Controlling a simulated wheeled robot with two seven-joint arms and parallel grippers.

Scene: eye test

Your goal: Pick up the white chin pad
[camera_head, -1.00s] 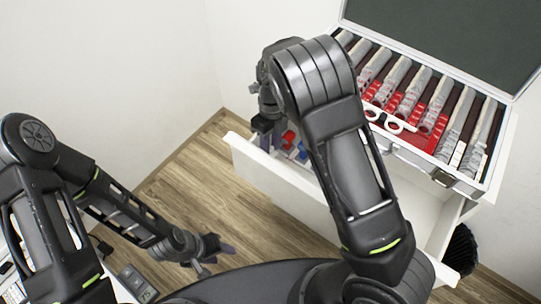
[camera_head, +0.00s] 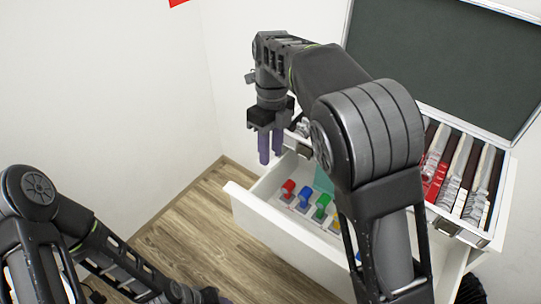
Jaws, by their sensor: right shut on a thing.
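My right gripper (camera_head: 270,150) hangs with its purple fingers pointing down, above the back left of the open white drawer (camera_head: 262,215). Its fingers are close together, shut on a thin thing. I take this to be the white chin pad, but it hardly shows between the fingers and I cannot make out its shape. No other white chin pad can be told apart in view. My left gripper (camera_head: 212,296) shows only in part at the bottom edge, low over the floor, and its jaws cannot be read.
Small red (camera_head: 288,187), blue (camera_head: 305,195) and green (camera_head: 322,206) pieces stand in the drawer beside a teal piece (camera_head: 323,181). An open lens case (camera_head: 463,235) stands on top, its dark lid (camera_head: 440,60) raised. My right arm hides part of both. A white wall is behind.

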